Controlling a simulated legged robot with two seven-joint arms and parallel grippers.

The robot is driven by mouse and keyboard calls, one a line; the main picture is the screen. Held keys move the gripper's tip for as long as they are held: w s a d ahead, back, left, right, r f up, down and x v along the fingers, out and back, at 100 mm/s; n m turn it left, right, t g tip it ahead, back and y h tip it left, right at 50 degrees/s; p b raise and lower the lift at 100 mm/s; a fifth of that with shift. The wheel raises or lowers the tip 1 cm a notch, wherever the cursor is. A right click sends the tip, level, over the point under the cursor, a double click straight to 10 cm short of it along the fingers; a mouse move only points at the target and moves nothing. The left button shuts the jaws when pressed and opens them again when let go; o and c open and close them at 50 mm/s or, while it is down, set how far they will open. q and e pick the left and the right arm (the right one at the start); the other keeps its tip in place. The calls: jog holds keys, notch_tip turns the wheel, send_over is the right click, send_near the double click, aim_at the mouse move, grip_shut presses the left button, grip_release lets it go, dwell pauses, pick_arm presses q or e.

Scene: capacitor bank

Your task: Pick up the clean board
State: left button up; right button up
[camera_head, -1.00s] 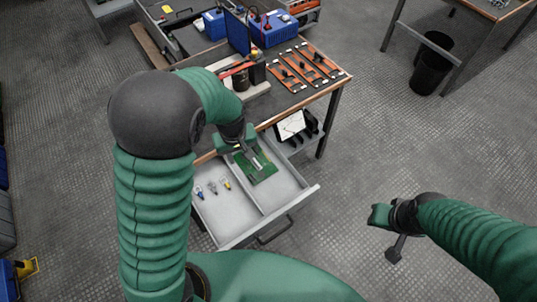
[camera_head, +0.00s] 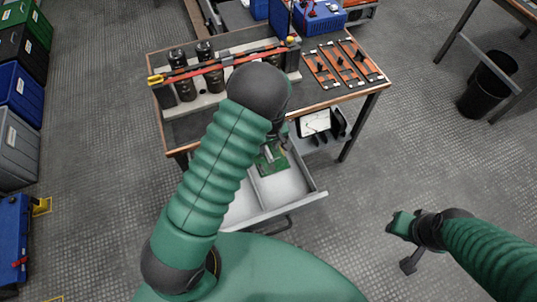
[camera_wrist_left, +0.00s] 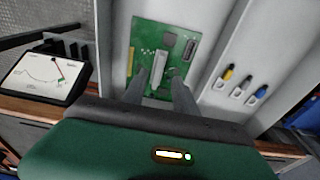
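The clean board is a green circuit board (camera_head: 271,164) lying in the open drawer (camera_head: 290,187) under the bench. In the left wrist view the board (camera_wrist_left: 147,38) shows white connectors and dark chips. My left gripper (camera_wrist_left: 160,77) is open, its two fingertips over the board's near end with a white connector between them; contact cannot be told. In the head view my left gripper (camera_head: 284,147) is partly hidden behind my arm, just above the board. My right gripper (camera_head: 392,225) is away from the drawer, over the floor at right; its fingers are unclear.
A tablet-like screen (camera_head: 315,122) sits beside the drawer, under the bench. Black cylinders (camera_head: 185,88) and orange-framed parts (camera_head: 344,62) stand on the bench.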

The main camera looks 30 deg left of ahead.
aim_at(267, 150)
pick_arm(q)
jog(key=f, duration=0.3)
jog(key=w+f, duration=0.1)
jog(key=shift+a+f+b, duration=0.25)
jog(key=shift+f+b, duration=0.1)
jog(key=shift+f, duration=0.05)
jog(key=shift+a, duration=0.35)
jog(key=shift+d, duration=0.15)
jog(key=c, duration=0.4)
jog(key=shift+d+r, duration=0.1)
jog(key=shift+d, duration=0.25)
grip_shut()
jog(key=shift+a, duration=0.3)
jog(key=shift+d, duration=0.1)
